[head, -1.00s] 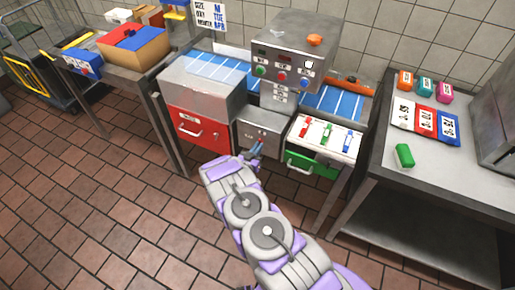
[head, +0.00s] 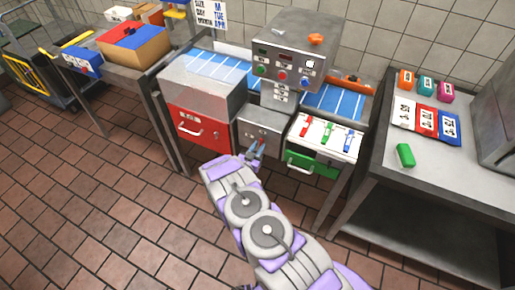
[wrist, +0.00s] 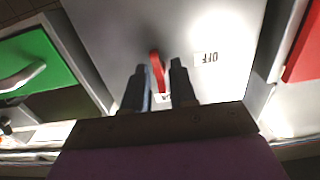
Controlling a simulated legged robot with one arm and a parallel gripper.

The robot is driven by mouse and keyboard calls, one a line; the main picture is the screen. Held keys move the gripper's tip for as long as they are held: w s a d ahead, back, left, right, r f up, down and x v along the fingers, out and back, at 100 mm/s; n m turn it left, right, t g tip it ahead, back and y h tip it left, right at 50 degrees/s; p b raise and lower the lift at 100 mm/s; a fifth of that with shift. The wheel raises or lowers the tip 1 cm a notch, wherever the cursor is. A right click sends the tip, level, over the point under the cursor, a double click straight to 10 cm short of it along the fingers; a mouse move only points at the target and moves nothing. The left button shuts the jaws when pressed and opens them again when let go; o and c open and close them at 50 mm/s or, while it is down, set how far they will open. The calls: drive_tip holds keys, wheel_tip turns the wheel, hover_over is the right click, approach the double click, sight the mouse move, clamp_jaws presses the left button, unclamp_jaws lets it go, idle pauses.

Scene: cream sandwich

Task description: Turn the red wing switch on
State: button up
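The red wing switch (wrist: 154,58) shows in the wrist view as a narrow red lever on a grey metal panel (wrist: 115,25). An OFF label (wrist: 208,57) is to its right, and another label (wrist: 163,98) is partly hidden near its lower end. My gripper (wrist: 158,67) is open, with one dark finger on each side of the lever. I cannot tell whether either finger touches it. In the head view, my gripper (head: 257,148) is in front of the grey panel (head: 262,130) between the red and green drawers; the switch is too small to make out there.
A red drawer (head: 200,128) is left of the panel and a green drawer (head: 312,165) is right of it. A control box (head: 290,50) with buttons stands above. A side table (head: 440,175) with coloured items is at right. The tiled floor (head: 90,200) at left is clear.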

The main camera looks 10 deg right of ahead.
drive_tip(key=shift+o, duration=0.7)
drive_tip(key=shift+r, duration=0.15)
drive_tip(key=p+v, duration=0.2)
drive_tip(key=v, duration=1.5)
drive_tip(key=shift+a+p, duration=0.15)
drive_tip(key=shift+p, duration=0.15)
drive_tip(key=shift+s, duration=0.1)
